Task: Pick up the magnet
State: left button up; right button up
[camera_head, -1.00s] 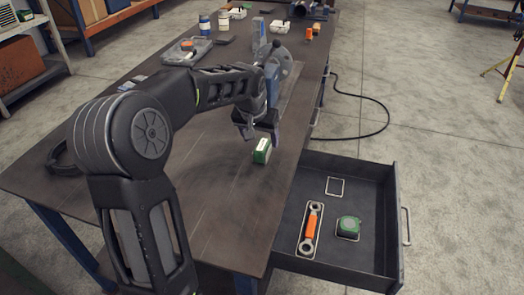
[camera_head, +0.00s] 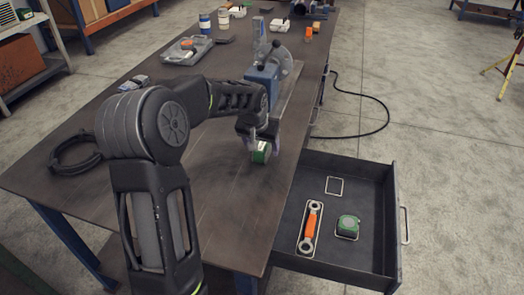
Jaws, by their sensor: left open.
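A small green block with a pale top (camera_head: 260,153), which looks like the magnet, sits on the dark workbench near its right edge. My left gripper (camera_head: 259,143) is above it, pointing down, with its fingers at the block's upper part. The gripper is open. The fingers partly cover the block, and I cannot tell whether they touch it. My right gripper is not in view.
An open drawer (camera_head: 379,205) juts out at the bench's right, holding an orange wrench (camera_head: 311,228), a green tape measure (camera_head: 347,226) and an empty square outline (camera_head: 334,186). A blue clamp-like machine (camera_head: 262,78) stands just behind the gripper. A black cable coil (camera_head: 75,153) lies left.

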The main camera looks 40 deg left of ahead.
pick_arm(q)
grip_shut()
dwell(0.7)
jog(key=shift+r, duration=0.1)
